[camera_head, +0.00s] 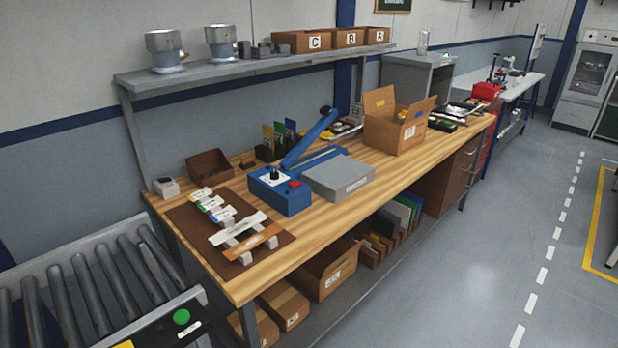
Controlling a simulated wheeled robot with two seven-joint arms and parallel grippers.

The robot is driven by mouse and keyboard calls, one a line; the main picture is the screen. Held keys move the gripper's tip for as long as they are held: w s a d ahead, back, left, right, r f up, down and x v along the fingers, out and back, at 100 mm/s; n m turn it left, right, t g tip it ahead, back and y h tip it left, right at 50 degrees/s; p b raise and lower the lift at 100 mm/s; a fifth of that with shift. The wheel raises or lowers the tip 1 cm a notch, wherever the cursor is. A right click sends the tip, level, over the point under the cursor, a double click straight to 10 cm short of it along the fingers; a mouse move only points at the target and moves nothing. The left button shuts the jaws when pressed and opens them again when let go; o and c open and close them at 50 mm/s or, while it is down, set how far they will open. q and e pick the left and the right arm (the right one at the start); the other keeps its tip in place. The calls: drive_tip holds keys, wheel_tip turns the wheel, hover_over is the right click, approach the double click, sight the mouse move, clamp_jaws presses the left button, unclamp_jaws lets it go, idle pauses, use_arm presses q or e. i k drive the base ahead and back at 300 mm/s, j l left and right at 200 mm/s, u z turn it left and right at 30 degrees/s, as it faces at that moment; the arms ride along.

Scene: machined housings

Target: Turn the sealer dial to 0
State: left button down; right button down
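The sealer (289,200) is a blue box on the wooden bench, with a long blue lever arm (310,138) raised at its back and ending in a dark knob. Its dial (273,175) sits on the top face on a pale plate with a dark pointer knob. The dial's markings and setting are too small to read. A red button or switch (295,184) is beside the dial. Neither of my grippers shows in this view.
A grey flat box (338,178) lies right of the sealer. A brown mat (190,228) with tools and strips lies to its left. An open carton (393,136) stands farther back. A roller conveyor (80,285) is at the left; grey floor (480,215) is open at right.

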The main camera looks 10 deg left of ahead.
sight(274, 175)
drive_tip(key=i+l+u, duration=0.1)
drive_tip(key=u, duration=1.25)
drive_tip(key=l+u, duration=0.3)
drive_tip(key=l, duration=0.15)
drive_tip(key=l+u, duration=0.3)
drive_tip(key=l, duration=0.15)
drive_tip(key=l+u, duration=0.25)
drive_tip(key=l, duration=0.15)
drive_tip(key=k+l+u, duration=0.3)
drive_tip(key=l+u, duration=0.3)
drive_tip(key=l, duration=0.2)
drive_tip(key=k+l+u, duration=0.3)
drive_tip(key=i+l, duration=0.05)
drive_tip(key=i, duration=0.05)
